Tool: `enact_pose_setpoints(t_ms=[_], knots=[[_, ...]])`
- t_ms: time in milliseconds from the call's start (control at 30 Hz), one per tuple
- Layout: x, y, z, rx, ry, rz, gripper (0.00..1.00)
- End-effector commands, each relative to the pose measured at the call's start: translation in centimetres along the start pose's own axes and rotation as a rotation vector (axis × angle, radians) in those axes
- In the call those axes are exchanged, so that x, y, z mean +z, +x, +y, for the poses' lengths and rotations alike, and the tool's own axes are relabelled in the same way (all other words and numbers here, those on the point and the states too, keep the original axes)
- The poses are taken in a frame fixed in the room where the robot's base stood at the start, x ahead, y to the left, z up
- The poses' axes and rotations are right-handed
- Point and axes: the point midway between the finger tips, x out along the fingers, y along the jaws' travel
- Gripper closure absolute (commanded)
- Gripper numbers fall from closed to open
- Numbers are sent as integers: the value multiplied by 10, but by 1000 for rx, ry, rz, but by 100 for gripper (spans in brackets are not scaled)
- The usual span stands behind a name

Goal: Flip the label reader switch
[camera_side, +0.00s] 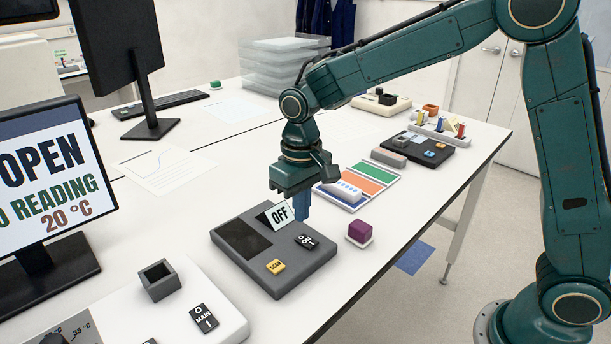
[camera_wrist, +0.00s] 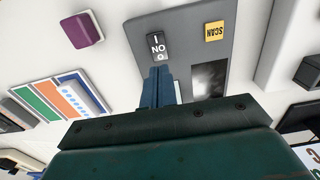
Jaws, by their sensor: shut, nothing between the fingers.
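The label reader (camera_side: 232,262) is a grey box with a dark window (camera_side: 241,238), a yellow SCAN button (camera_side: 275,266) and a white card reading OFF (camera_side: 279,215). Its black rocker switch (camera_side: 306,241) carries white marks; in the wrist view the switch (camera_wrist: 157,46) shows I and O at opposite ends. My gripper (camera_side: 302,217) is shut and empty, with its blue fingers pointing down over the reader near the switch. In the wrist view the fingertips (camera_wrist: 157,72) appear just beside the switch's O end. I cannot tell whether they touch it.
A purple block (camera_side: 360,231) on a white base stands right of the reader. A monitor (camera_side: 52,175) stands left. A colour-striped sheet (camera_side: 368,180) lies behind.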

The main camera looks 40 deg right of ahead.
Motion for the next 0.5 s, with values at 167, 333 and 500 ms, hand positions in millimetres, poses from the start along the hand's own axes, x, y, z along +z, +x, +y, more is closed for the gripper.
enact_pose_setpoints(t_ms=[167, 333, 500], knots=[[-1, -11, 0, -1, 0, 3, 100], [0, -19, 0, 0, 0, 1, 100], [0, -24, 0, 0, 0, 1, 100]])
